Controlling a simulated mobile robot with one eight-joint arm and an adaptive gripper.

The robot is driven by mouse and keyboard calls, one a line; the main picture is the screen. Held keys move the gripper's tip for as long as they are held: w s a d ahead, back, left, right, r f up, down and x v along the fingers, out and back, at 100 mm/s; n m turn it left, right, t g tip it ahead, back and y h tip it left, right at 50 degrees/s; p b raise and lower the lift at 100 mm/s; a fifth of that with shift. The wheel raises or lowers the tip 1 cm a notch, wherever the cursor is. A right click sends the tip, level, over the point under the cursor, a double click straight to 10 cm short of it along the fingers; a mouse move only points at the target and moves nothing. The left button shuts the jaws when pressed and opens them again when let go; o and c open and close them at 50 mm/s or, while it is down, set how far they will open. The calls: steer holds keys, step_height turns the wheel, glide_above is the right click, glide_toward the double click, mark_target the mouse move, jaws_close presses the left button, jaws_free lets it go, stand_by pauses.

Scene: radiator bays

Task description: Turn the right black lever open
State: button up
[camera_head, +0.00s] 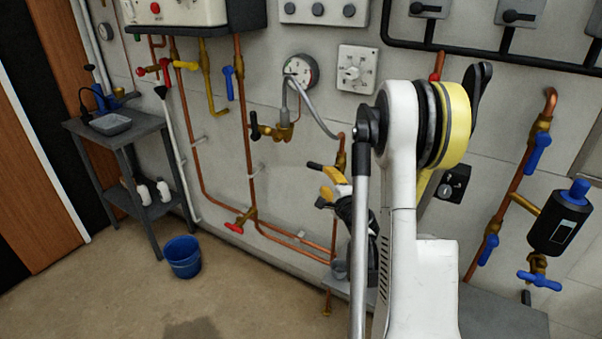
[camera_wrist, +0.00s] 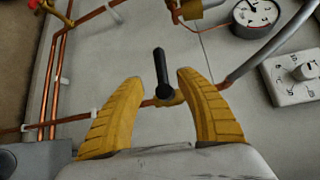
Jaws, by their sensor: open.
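The right black lever (camera_head: 315,166) sits on a brass valve on a copper pipe, just left of my arm in the head view. In the wrist view the lever (camera_wrist: 161,70) points up the picture from its brass fitting (camera_wrist: 170,98) and lies between my two yellow fingers. My gripper (camera_head: 328,189) is open, and a gap shows between the lever and each finger in the wrist view (camera_wrist: 159,81). In the head view my arm hides part of the pipe and valve. A left black lever (camera_head: 254,126) hangs on another brass valve (camera_head: 280,132).
A grey hose (camera_head: 318,120) curves down close to the right lever. A round gauge (camera_head: 301,71) and a white dial plate (camera_head: 357,69) are on the wall above. A blue bucket (camera_head: 182,257) and a grey side table (camera_head: 115,133) stand at left. Floor between is clear.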

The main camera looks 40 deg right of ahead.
mark_target(318, 169)
steer(key=x, duration=0.9)
steer(key=shift+w+d+f, duration=0.1)
steer(key=shift+w+f, duration=0.05)
steer(key=shift+w, duration=0.2)
steer(key=shift+w+d, duration=0.15)
steer(key=shift+w, duration=0.2)
jaws_close()
